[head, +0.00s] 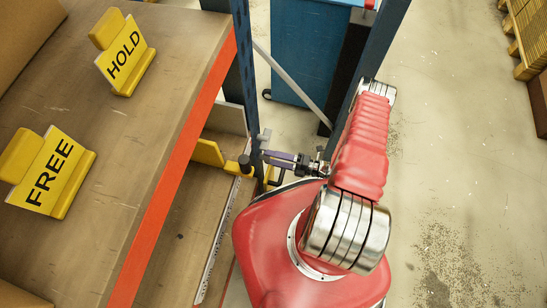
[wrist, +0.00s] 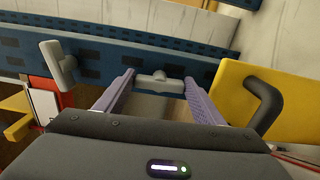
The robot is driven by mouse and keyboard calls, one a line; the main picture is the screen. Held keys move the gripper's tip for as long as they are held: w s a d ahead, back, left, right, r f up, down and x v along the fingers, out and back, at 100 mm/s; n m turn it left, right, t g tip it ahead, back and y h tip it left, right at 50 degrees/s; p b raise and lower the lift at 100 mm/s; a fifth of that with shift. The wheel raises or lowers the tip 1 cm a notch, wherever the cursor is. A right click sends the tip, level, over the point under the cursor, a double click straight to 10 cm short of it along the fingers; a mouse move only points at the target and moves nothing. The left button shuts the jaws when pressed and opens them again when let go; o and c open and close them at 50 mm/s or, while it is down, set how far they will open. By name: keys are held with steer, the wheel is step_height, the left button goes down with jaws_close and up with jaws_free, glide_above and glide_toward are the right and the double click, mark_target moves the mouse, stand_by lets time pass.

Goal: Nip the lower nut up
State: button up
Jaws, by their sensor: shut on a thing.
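My gripper (wrist: 160,80) has two purple fingers on either side of a grey winged nut (wrist: 157,85) at the blue perforated upright (wrist: 105,60). It is shut on this nut. A second grey nut (wrist: 58,62) sticks out of the upright to the left in the wrist view, clear of the fingers. In the head view my gripper (head: 270,155) reaches left to the blue upright (head: 244,70), and a grey nut (head: 264,138) shows just above it. The fingertips are too small there to show the grip. How tight either nut is cannot be seen.
A yellow block (wrist: 235,95) with a black handle (wrist: 265,105) is close to the right finger. A shelf with an orange edge (head: 180,160) carries yellow FREE (head: 48,175) and HOLD (head: 126,52) signs. A blue cabinet (head: 305,50) stands behind. The floor at right is open.

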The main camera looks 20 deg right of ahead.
steer(key=shift+f+m, duration=0.15)
steer(key=shift+m, duration=0.45)
steer(key=o, duration=1.1)
steer(key=shift+c, duration=0.2)
steer(key=v, duration=1.3)
steer(key=shift+s+d, duration=0.25)
steer(key=shift+d, duration=0.1)
